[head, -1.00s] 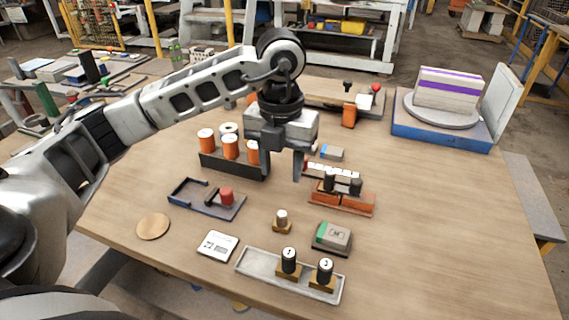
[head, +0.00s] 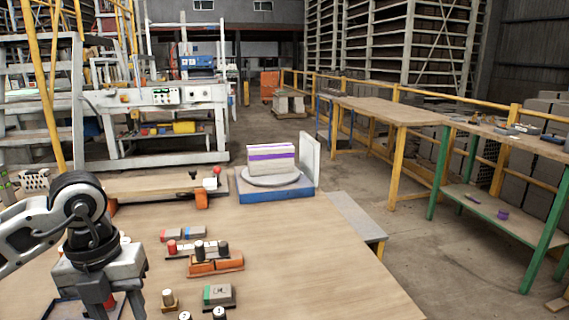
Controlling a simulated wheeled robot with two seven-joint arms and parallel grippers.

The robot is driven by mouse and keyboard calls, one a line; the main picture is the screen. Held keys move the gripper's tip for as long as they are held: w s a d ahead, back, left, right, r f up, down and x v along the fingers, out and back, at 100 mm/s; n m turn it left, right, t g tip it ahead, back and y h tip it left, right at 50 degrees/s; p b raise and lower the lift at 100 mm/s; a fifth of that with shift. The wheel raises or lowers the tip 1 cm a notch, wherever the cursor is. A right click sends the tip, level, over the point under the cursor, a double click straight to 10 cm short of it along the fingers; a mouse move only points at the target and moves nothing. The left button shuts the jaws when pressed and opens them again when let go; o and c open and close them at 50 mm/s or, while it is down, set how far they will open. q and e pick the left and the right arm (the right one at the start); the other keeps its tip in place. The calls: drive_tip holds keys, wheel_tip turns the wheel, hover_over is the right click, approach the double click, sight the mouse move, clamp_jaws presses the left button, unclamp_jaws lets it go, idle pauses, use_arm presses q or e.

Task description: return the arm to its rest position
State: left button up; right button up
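My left arm comes in from the left in the head view, and my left gripper (head: 110,302) points down over the left part of the wooden table (head: 320,265). Its fingers are apart with nothing held between them. A blue tray (head: 62,308) with a red piece shows partly behind and below the fingers. The arm and gripper hide much of the table's left side. My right gripper is not in view.
Right of the gripper are a small brass-based weight (head: 168,300), a grey-green box (head: 219,295) and an orange block (head: 215,264) with black knobs. A blue stand (head: 275,190) carries a striped stack farther back. The table's right part is clear.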

use_arm(q)
drive_tip(key=s+d+f+m+g+h, duration=0.1)
drive_tip(key=s+d+g+h, duration=0.15)
drive_tip(key=d+h, duration=0.45)
drive_tip(key=s+d+f+m+g+h, duration=0.1)
drive_tip(key=s+d+f+m+h, duration=0.2)
drive_tip(key=d, duration=0.9)
drive_tip(key=s+d+r+n+t+h, duration=0.1)
drive_tip(key=d+r+n+t+h, duration=0.1)
drive_tip(key=d+r+n+h, duration=0.55)
drive_tip(key=w+a+n+t+h, duration=0.2)
drive_tip(key=w+a+n+t, duration=0.3)
drive_tip(key=n+t, duration=0.6)
drive_tip(key=w+a+f+n+t+y, duration=0.1)
drive_tip(key=a+f+n+t+y, duration=0.6)
drive_tip(key=f+n+y, duration=0.4)
drive_tip(key=s+a+f+n+g+y, duration=0.2)
drive_tip(key=s+f, duration=0.3)
drive_tip(key=f, duration=0.3)
drive_tip(key=s+a+f+n+g+y, duration=0.1)
drive_tip(key=s+f+n+g+y, duration=0.2)
drive_tip(key=f, duration=0.5)
drive_tip(key=shift+s+a+n+g+y, duration=0.35)
drive_tip(key=shift+s+a+g, duration=0.1)
drive_tip(key=shift+s, duration=0.7)
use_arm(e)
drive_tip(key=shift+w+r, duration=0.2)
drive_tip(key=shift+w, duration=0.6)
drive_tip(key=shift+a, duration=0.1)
